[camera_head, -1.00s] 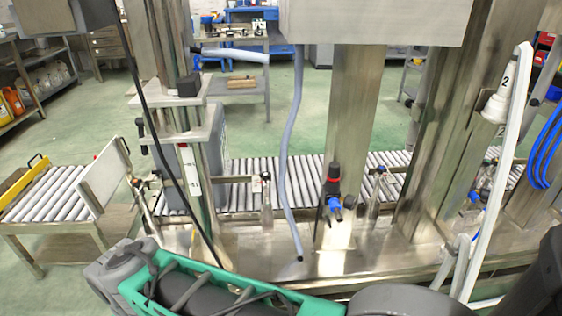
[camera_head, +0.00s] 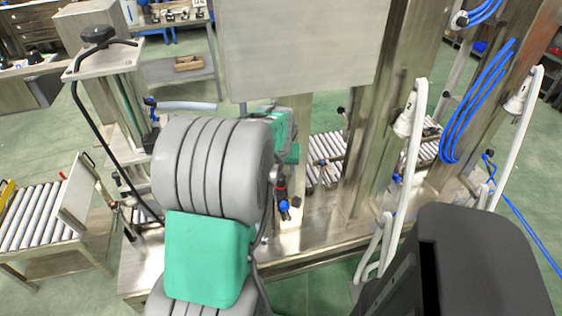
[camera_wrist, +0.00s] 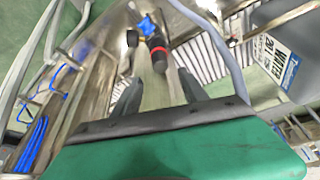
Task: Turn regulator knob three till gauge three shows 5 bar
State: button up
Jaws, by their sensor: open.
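A regulator with a black knob (camera_wrist: 157,57), a red ring and a blue fitting (camera_wrist: 147,26) is mounted on a steel post. In the head view the regulator (camera_head: 282,191) shows just right of my arm, its upper part partly hidden. A small dark round part, perhaps the gauge (camera_wrist: 132,38), sits beside it; no dial or reading is visible. No number three is readable. In the wrist view my gripper (camera_wrist: 158,76) is open, its two dark fingers pointing toward the knob. The knob end appears between or just beyond the fingertips, with no clear contact.
A grey hose (camera_wrist: 218,50) hangs close to the regulator. A large steel box (camera_head: 300,50) is above it. White hoses (camera_head: 412,150) and coiled blue tubes (camera_head: 470,110) are to the right. A roller conveyor (camera_head: 325,150) runs behind, and a labelled canister (camera_wrist: 285,55) shows at right.

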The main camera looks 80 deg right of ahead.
aim_at(281, 177)
jog(key=b+x, duration=0.1)
jog(key=x, duration=0.7)
jog(key=shift+a, duration=0.1)
jog(key=shift+c, duration=0.3)
jog(key=shift+w, duration=0.1)
grip_shut()
